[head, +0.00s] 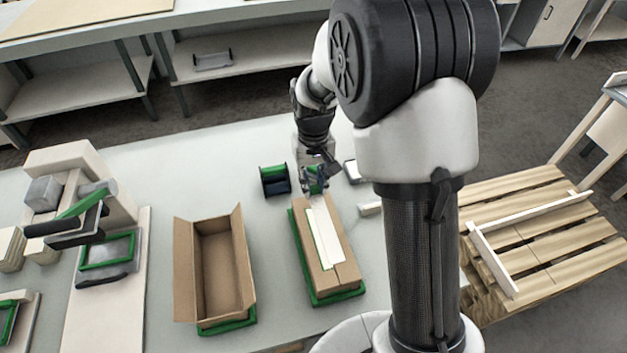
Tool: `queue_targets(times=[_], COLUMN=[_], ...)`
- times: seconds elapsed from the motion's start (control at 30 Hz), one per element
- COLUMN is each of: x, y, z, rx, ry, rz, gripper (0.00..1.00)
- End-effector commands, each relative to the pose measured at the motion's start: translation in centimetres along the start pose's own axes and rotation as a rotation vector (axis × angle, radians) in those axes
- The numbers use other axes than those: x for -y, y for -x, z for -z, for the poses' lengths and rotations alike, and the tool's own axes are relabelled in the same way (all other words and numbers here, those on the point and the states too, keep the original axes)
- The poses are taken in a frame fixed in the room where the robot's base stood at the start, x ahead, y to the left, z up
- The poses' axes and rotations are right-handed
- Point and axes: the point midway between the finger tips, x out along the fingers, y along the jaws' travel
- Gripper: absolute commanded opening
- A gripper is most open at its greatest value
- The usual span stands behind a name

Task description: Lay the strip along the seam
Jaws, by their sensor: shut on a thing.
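A closed brown cardboard box (344,245) stands on a green base at the middle of the table. A pale strip (325,236) lies lengthwise over its top, with a thin green line along its left side. A short part of the seam shows at the near end. My gripper (315,189) is at the far end of the box, shut on the strip near its far end. The fingertips are small and partly hidden, so the exact grip is unclear. Green shows around the gripper.
An open, empty box (216,270) stands to the left on another green base. A green and dark spool (274,180) stands left of my gripper. Small pale blocks (369,209) lie to the right. A machine (85,200) occupies the table's left side. A wooden pallet (545,225) is at right.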

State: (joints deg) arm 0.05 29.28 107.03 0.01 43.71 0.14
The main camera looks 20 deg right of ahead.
Motion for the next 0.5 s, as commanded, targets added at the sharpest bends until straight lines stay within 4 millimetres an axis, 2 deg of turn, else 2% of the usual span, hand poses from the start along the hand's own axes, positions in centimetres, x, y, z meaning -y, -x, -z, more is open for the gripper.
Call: queue_targets(times=[0.5], x=[0.0], y=[-3.4], z=[0.0], rx=[0.000], ry=[0.001], rz=[0.000], gripper=[0.12])
